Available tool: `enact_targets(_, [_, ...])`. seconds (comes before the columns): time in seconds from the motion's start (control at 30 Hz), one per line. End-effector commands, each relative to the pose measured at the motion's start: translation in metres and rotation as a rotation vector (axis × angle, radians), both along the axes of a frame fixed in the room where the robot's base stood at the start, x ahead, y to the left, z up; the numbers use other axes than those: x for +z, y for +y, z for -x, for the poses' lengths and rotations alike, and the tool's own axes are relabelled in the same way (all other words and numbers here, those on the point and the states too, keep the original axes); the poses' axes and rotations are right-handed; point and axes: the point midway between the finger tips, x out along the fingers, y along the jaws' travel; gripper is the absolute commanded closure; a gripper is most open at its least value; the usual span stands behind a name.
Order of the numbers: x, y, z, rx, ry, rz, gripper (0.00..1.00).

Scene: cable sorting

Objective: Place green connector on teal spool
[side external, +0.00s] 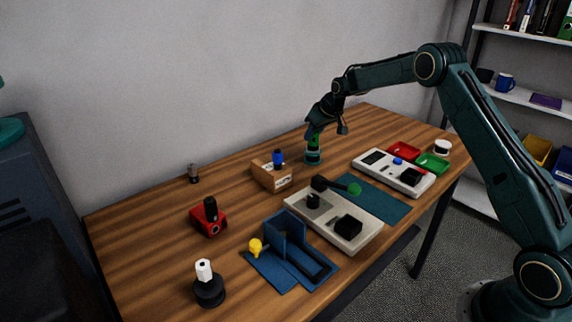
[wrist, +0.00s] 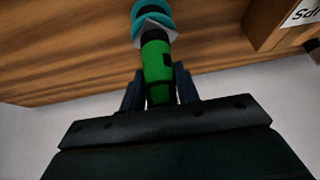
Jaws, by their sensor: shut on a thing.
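The green connector (wrist: 157,62) is a green cylinder with a dark band. My gripper (wrist: 159,92) is shut on it, one finger on each side. In the side view, my gripper (side external: 318,122) points down over the table's far side with the green connector (side external: 313,140) below it. The teal spool (side external: 313,157) stands on the table directly under the connector. In the wrist view, the teal spool (wrist: 150,14) is partly cut off at the top edge, and the connector's far end meets its pale top. I cannot tell whether they touch.
A wooden block (side external: 272,176) with a blue piece stands left of the spool. A teal mat (side external: 375,200) and a pale panel (side external: 393,172) lie to the right. A beige panel (side external: 335,222) with a green-tipped lever is in front. Bare table surrounds the spool.

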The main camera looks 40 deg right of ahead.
Motion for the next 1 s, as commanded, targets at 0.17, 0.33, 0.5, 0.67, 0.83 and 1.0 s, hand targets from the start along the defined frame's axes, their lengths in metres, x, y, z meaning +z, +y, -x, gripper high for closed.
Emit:
enact_targets(0.17, [-0.001, 0.000, 0.000, 0.000, -0.001, 0.000, 0.95])
enact_targets(0.33, [-0.003, 0.000, 0.000, 0.000, 0.000, 0.000, 0.53])
enact_targets(0.5, [-0.003, 0.000, 0.000, 0.000, 0.000, 0.000, 0.47])
enact_targets(0.67, [-0.002, 0.000, 0.000, 0.000, 0.000, 0.000, 0.47])
enact_targets(0.83, [0.002, 0.000, 0.001, 0.000, -0.001, 0.000, 0.47])
enact_targets(1.0, [0.012, 0.000, 0.006, -0.001, -0.001, 0.000, 0.47])
